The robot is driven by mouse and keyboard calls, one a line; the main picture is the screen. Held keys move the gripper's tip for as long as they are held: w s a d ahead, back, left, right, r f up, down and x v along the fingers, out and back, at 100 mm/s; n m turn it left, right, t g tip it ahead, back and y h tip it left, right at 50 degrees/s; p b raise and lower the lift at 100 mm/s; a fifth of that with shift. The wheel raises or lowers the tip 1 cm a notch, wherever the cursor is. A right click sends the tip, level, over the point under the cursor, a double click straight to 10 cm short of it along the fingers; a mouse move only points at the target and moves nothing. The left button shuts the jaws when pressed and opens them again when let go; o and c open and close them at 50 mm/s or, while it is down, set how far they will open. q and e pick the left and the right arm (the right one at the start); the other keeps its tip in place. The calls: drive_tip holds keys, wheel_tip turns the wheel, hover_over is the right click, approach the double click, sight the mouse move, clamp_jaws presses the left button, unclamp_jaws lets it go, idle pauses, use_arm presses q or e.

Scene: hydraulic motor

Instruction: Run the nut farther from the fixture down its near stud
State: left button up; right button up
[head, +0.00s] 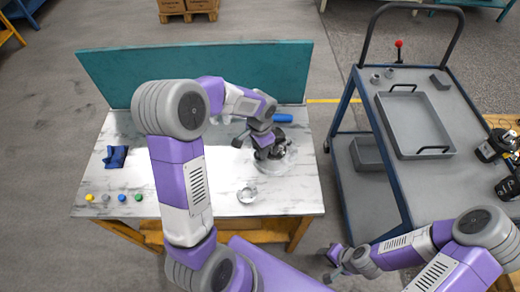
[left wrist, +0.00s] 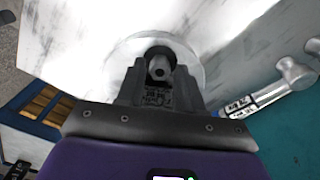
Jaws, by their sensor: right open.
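My left gripper (head: 262,150) points down over a round, pale fixture (head: 288,163) on the right part of the white table. In the left wrist view its two dark fingers (left wrist: 160,88) stand on either side of a small grey round part with a hole, which could be a nut or a stud end. Whether they touch it is unclear. The pale disc (left wrist: 195,62) shows behind them. The fingers and arm hide much of the fixture, so I cannot tell the nuts and studs apart. My right gripper (head: 338,262) is open and empty, low beside the cart.
A small round metal piece (head: 247,195) sits on the table (head: 170,135) in front of the fixture. A blue object (head: 115,157) and several coloured buttons (head: 122,197) are at left. A teal panel (head: 130,75) closes the back. The cart (head: 375,185) carries a grey tray (head: 440,153).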

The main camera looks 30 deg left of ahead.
use_arm(q)
drive_tip(key=n, duration=0.3)
drive_tip(key=shift+b, duration=0.3)
drive_tip(key=shift+n, duration=1.2)
clamp_jaws()
drive_tip(key=m+p, duration=0.1)
drive_tip(key=m, duration=0.2)
drive_tip(key=shift+m, duration=0.3)
drive_tip(key=shift+f+m+p, duration=0.1)
drive_tip(key=shift+m+p, duration=0.25)
drive_tip(key=shift+m, duration=0.85)
